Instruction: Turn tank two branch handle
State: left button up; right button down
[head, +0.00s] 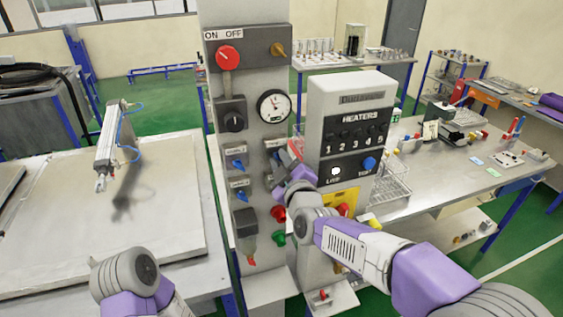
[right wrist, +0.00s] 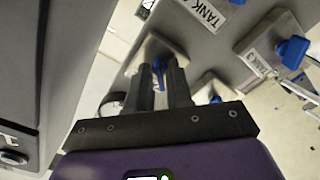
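My right gripper (head: 278,172) is at the grey control column, at the right-hand group of small valve plates. In the right wrist view its two dark fingers (right wrist: 160,82) are close together, one on each side of a blue handle (right wrist: 158,70) on a metal plate. The fingers hide part of this handle, and its label cannot be read. Nearby plates carry a "TANK" label (right wrist: 203,14) and other blue handles (right wrist: 293,50). In the head view two blue handles (head: 238,164) (head: 241,197) sit left of my gripper. My left gripper is out of view.
The column also bears a red ON/OFF lever (head: 228,57), a gauge (head: 273,106), and red (head: 278,213) and green (head: 278,238) knobs below my gripper. The heaters box (head: 348,120) stands close on the right. A pneumatic cylinder (head: 105,150) rises over the left table.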

jog(key=shift+m, duration=0.3)
jog(key=m+b, duration=0.2)
jog(key=shift+f+m, duration=0.1)
jog(key=shift+m, duration=0.3)
jog(key=m+b, duration=0.2)
jog(key=m, duration=0.3)
jog(key=shift+m+b, duration=0.3)
jog(key=shift+b, duration=0.05)
jog(key=m+b, duration=0.1)
jog(key=m, duration=0.3)
jog(key=shift+b, duration=0.35)
jog(key=shift+m+b, duration=0.7)
jog(key=shift+m, duration=1.7)
jog(key=c, duration=1.3)
grip_release()
